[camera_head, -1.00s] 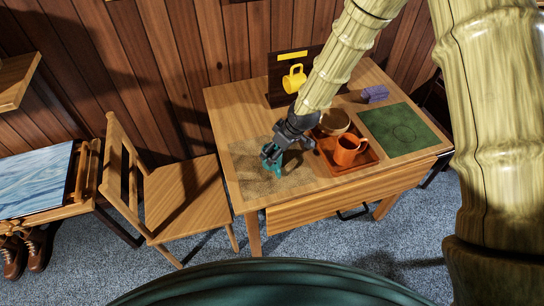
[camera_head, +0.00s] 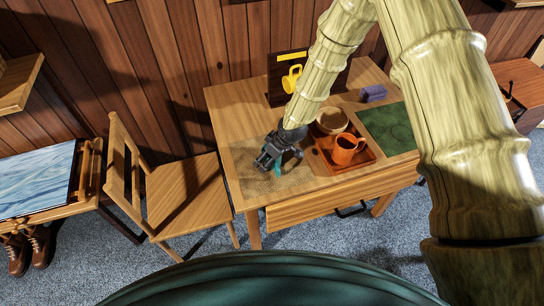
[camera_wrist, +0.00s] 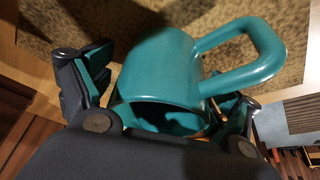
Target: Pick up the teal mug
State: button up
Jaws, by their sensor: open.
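The teal mug (camera_wrist: 165,75) fills the middle of the wrist view, its open rim toward my gripper and its handle reaching to the right. In the head view only a sliver of teal (camera_head: 278,170) shows beneath the fingers. My gripper (camera_head: 270,160) is over the tan mat at the table's left side. In the wrist view its open fingers (camera_wrist: 160,100) stand on either side of the mug's body. The right finger is partly hidden behind the rim and handle. I cannot tell whether the fingers touch the mug.
The mug is over a tan woven mat (camera_head: 245,178) on the wooden table (camera_head: 225,110). To the right, an orange tray (camera_head: 372,158) holds an orange mug (camera_head: 344,150) and a bowl (camera_head: 331,121). A chair (camera_head: 185,195) stands left.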

jog(key=shift+c, duration=0.2)
jog(key=c, duration=1.2)
jog(key=shift+r, duration=0.1)
